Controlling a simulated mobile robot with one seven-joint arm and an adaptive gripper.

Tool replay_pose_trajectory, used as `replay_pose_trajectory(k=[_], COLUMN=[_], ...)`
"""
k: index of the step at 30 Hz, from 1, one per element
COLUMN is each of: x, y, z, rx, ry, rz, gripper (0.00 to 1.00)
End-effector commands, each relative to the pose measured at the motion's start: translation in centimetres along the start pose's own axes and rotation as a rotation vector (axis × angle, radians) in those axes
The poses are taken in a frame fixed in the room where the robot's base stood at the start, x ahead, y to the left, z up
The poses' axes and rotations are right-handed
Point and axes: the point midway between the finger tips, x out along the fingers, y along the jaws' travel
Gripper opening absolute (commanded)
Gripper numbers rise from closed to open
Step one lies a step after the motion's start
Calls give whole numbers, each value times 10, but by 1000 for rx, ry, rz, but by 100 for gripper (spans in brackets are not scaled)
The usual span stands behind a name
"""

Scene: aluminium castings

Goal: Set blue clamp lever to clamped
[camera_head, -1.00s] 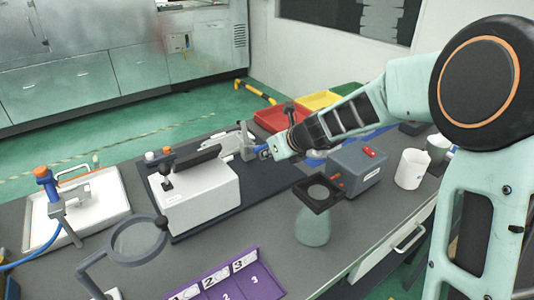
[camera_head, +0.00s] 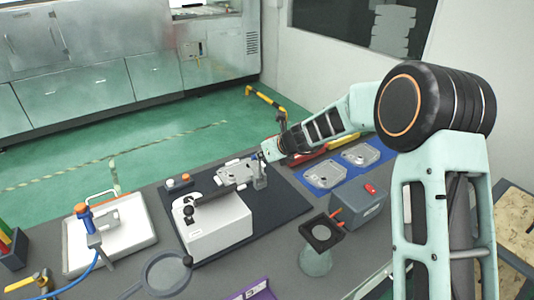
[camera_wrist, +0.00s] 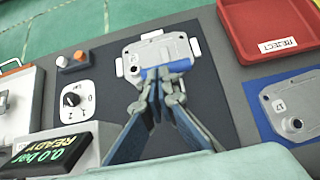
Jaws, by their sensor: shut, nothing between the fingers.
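A grey casting (camera_head: 236,171) sits in a fixture on the dark mat; it also shows in the wrist view (camera_wrist: 160,52). A blue bar (camera_wrist: 180,67), which looks to be the blue clamp lever, lies across the casting's near edge in the wrist view. My gripper (camera_wrist: 160,78) is shut and empty, with its fingertips right at this bar. I cannot tell whether they touch it.
A control box with a red button (camera_head: 358,208) and a blue mat with castings (camera_head: 345,170) are to the right. A red reject tray (camera_wrist: 265,35) is beyond. A magnifier (camera_head: 166,272) is in front.

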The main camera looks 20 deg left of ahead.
Motion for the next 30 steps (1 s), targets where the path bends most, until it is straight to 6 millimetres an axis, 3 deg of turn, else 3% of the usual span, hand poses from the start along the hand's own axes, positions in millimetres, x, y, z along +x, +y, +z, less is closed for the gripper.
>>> replay_pose_trajectory(k=[3,30], x=[5,32], y=[1,2], z=[16,37], rx=[0,-3], ry=[1,74], rz=[2,1], gripper=[0,0])
